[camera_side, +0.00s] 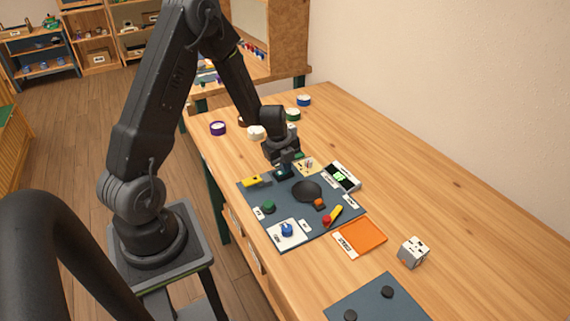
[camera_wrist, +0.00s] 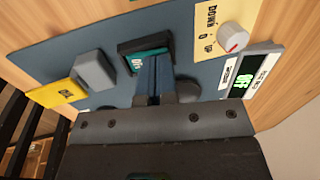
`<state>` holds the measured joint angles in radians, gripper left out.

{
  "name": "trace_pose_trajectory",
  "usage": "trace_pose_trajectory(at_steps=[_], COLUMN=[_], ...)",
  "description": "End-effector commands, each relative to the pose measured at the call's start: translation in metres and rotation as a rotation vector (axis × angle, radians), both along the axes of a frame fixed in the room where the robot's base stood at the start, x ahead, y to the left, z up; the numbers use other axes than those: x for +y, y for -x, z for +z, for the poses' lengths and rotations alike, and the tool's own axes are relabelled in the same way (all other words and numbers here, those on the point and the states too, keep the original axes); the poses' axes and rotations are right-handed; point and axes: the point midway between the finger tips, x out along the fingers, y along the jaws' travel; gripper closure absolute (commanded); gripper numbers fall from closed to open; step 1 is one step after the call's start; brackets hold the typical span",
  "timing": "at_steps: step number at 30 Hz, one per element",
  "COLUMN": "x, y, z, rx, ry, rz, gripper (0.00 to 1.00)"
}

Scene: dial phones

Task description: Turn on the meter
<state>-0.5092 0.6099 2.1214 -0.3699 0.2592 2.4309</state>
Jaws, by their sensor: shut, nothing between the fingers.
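The meter (camera_side: 341,177) is a white-framed panel with a black screen and green characters, on the right edge of the dark blue board. It also shows at the right in the wrist view (camera_wrist: 243,90), where its characters are too small to read surely. A black-framed switch with a teal face (camera_wrist: 148,60) and white lettering lies under my fingertips. My gripper (camera_side: 284,171) is shut and empty, with its fingers at or just above that switch (camera_wrist: 155,62). The fingers hide part of the switch face, so I cannot tell whether they touch it.
A cream plate with a dial (camera_wrist: 233,37) and a yellow plate (camera_wrist: 57,93) with a grey block (camera_wrist: 95,70) flank the switch. The blue board (camera_side: 262,192) also holds a black disc (camera_side: 307,190) and blue knob (camera_side: 287,230). A white cube (camera_side: 413,252) stands on the table.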

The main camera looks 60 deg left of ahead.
Motion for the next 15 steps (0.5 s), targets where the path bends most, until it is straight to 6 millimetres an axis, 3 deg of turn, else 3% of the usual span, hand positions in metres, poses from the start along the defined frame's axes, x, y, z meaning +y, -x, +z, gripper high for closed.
trace_pose_trajectory(at_steps=[15], x=[-0.0027], y=[-0.0007], z=[-0.0043], rx=[0.045], ry=[0.011], rz=[-0.004], gripper=[1.00])
